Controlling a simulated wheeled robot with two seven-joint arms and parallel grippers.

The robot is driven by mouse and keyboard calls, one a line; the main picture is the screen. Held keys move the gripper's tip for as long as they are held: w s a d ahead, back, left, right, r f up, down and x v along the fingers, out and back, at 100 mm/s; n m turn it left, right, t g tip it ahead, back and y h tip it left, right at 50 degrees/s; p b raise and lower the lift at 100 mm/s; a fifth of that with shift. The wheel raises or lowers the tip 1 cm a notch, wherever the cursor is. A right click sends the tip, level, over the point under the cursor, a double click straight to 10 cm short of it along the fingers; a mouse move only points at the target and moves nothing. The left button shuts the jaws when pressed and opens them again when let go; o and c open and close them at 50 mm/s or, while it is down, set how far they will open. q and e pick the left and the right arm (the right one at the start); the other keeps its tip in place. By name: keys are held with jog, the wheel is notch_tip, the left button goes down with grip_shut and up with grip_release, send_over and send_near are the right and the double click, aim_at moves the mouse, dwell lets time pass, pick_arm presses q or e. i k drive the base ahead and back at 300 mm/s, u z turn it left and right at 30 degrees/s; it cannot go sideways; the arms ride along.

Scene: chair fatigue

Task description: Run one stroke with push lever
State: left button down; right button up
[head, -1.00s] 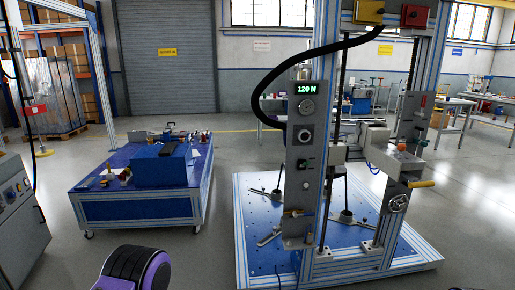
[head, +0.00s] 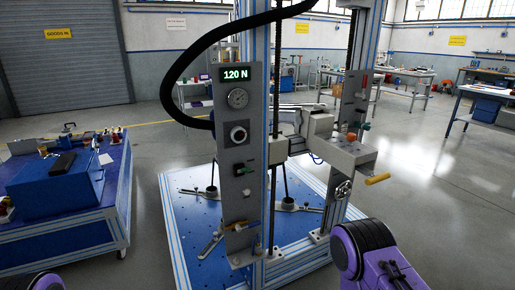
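The test rig stands in the middle of the head view, with a grey control panel (head: 238,160) on its left upright. A yellow handle (head: 377,179) sticks out of a grey box on the right, near a handwheel (head: 343,189). A small red-tipped lever (head: 365,82) is on the right plate. I cannot tell which is the push lever. Both grippers are out of view; only purple and black arm parts show at the bottom.
The rig's blue base plate (head: 185,225) spreads low around the uprights. A blue cart (head: 70,235) with a blue box stands at the left. A black hose (head: 185,75) arches beside the panel. Floor is free between cart and rig and at the right.

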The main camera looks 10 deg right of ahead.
aim_at(247, 169)
jog(key=z, duration=0.35)
jog(key=i, duration=0.45)
jog(key=z, duration=0.35)
